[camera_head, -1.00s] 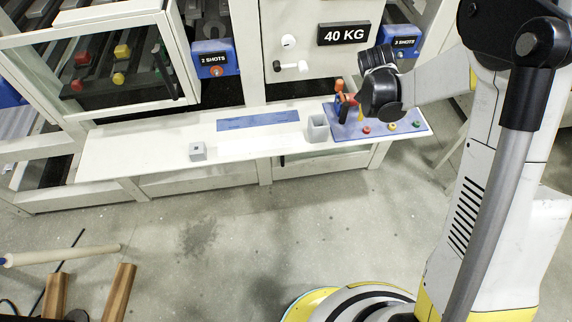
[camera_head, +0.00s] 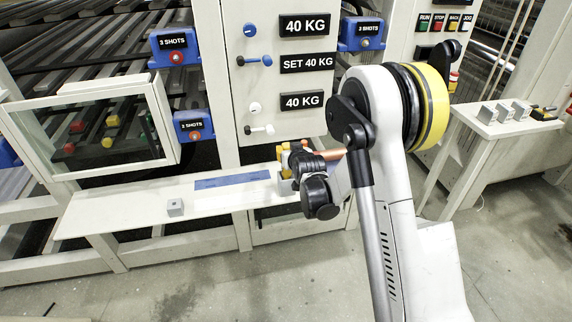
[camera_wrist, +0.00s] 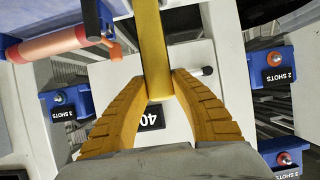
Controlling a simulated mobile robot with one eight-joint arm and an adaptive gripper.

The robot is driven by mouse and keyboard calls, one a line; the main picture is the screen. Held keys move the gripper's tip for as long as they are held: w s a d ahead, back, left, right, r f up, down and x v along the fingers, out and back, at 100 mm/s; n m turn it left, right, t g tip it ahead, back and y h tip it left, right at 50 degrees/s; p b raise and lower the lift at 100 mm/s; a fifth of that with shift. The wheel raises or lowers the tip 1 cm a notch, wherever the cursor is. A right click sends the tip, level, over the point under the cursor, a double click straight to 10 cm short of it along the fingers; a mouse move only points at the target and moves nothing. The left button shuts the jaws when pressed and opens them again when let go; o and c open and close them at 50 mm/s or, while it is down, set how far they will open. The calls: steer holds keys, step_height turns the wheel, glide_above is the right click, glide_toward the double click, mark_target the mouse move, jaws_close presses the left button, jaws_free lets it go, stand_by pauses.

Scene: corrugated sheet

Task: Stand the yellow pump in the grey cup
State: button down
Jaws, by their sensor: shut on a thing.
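My gripper (camera_wrist: 160,88) has yellow ridged fingers, shut on the yellow pump (camera_wrist: 153,40), a long bar running from the fingertips to the top edge of the wrist view. In the head view my gripper (camera_head: 287,158) is over the right part of the white shelf, with yellow showing at its end; fingers and pump are hard to tell apart there. Whether the pump touches the cup cannot be told.
The white shelf (camera_head: 120,212) carries a small grey block (camera_head: 175,208) and a flat blue strip (camera_head: 232,179). An orange-pink cylinder (camera_wrist: 55,44) lies close to the pump in the wrist view. Machine panels with knobs rise behind the shelf. The shelf's left part is mostly clear.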

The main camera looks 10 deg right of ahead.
step_height(320, 180, down, 3)
steer(key=shift+f+b, duration=0.2)
steer(key=shift+b, duration=0.5)
steer(key=shift+r, duration=0.15)
steer(key=c, duration=1.2)
jaws_free()
